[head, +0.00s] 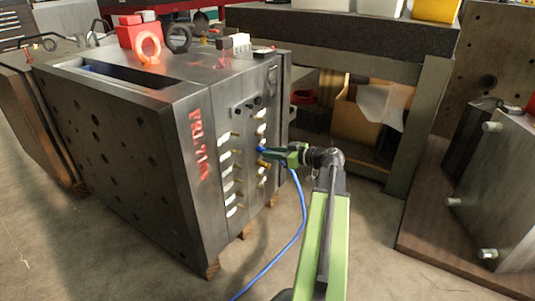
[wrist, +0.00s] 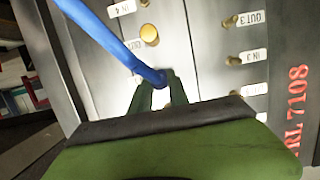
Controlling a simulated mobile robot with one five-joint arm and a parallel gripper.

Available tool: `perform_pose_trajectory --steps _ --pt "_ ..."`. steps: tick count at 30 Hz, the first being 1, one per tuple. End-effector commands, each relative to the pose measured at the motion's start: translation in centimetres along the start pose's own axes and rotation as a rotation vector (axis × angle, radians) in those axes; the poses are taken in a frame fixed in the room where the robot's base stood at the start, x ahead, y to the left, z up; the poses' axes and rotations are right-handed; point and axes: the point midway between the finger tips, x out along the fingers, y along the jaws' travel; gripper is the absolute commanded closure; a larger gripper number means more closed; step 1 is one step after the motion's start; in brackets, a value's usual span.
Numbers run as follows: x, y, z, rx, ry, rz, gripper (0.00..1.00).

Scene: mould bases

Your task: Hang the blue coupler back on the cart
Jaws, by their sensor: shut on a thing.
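My gripper (head: 273,153) reaches the face of a dark steel mould base (head: 190,135) marked in red in the head view. The fingers also show in the wrist view (wrist: 161,88), shut on the blue coupler (wrist: 158,77) at the end of a blue hose (wrist: 108,36). The coupler (head: 262,150) is close to the row of brass fittings. The fingers hide its front, so I cannot tell whether it is on a fitting. In the head view the hose (head: 298,225) hangs down to the floor. I cannot make out the cart for certain.
Brass nipples (wrist: 149,35) with white labels line the mould face. A red block with an orange ring (head: 147,43) sits on top. A workbench (head: 340,32) stands behind, and another steel block (head: 500,190) on a brown base is at right. Open floor lies at front.

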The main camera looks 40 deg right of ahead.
Motion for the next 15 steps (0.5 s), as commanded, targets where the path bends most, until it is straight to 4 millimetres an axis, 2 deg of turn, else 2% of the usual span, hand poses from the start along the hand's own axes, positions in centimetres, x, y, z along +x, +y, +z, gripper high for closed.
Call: perform_pose_trajectory --steps 15 --pt "-2.0 0.0 0.6 0.0 -0.002 0.001 1.0"
